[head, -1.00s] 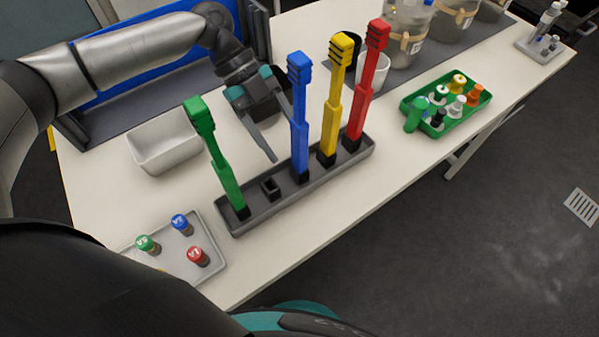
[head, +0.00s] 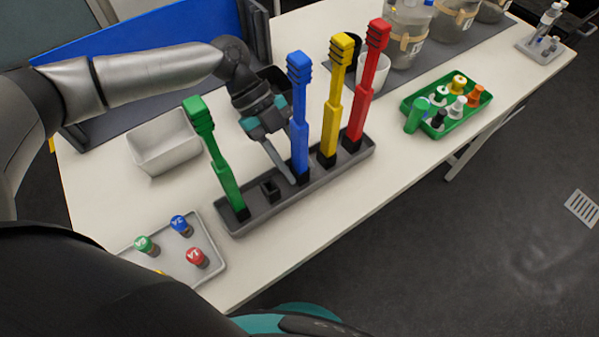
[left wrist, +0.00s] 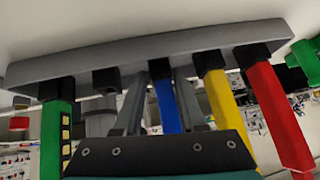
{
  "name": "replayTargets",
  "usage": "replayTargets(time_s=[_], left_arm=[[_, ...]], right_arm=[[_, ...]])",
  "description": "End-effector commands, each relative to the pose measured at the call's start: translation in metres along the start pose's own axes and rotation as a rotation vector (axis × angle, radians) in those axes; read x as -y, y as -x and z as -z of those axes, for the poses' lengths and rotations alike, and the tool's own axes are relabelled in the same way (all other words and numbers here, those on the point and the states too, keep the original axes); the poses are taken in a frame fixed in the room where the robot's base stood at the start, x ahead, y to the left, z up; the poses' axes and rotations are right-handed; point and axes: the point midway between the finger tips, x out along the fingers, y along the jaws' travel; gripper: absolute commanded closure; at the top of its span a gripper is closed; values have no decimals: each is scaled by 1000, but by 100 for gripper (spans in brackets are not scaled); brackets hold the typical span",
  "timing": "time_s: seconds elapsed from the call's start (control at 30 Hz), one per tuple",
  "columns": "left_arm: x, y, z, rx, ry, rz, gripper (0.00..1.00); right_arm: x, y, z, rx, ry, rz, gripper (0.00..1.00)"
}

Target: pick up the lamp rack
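The lamp rack (head: 255,217) is a long grey base on the white table. It holds upright green (head: 228,185), blue (head: 299,115), yellow (head: 334,110) and red (head: 364,90) lamps, with one empty socket (head: 269,187) between green and blue. My left gripper (head: 297,172) reaches down at the blue lamp's lower part. In the left wrist view the rack (left wrist: 215,45) spans the top, and the open fingers stand on either side of the blue lamp (left wrist: 167,108), with a gap visible. In the head view the blue lamp hides part of the gripper. My right gripper is not in view.
A white bin (head: 163,143) stands left of the rack. A grey tray (head: 210,268) with small capped vials is at the front left. A green tray (head: 452,122) of bottles is to the right. Glass vessels (head: 408,30) stand at the back. The table's front edge is close to the rack.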

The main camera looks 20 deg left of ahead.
Motion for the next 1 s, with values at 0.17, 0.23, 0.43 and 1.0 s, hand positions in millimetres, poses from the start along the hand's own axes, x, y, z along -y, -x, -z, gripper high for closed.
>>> replayTargets(time_s=[0.17,0.23,0.43,1.0], left_arm=[[0,0,0,0,0,-1,82],[0,0,0,0,1,-1,90],[-1,0,0,1,1,-2,100],[-1,0,-1,1,-1,-1,100]], right_arm=[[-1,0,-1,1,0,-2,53],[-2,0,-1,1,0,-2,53],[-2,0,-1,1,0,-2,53],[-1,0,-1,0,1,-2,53]])
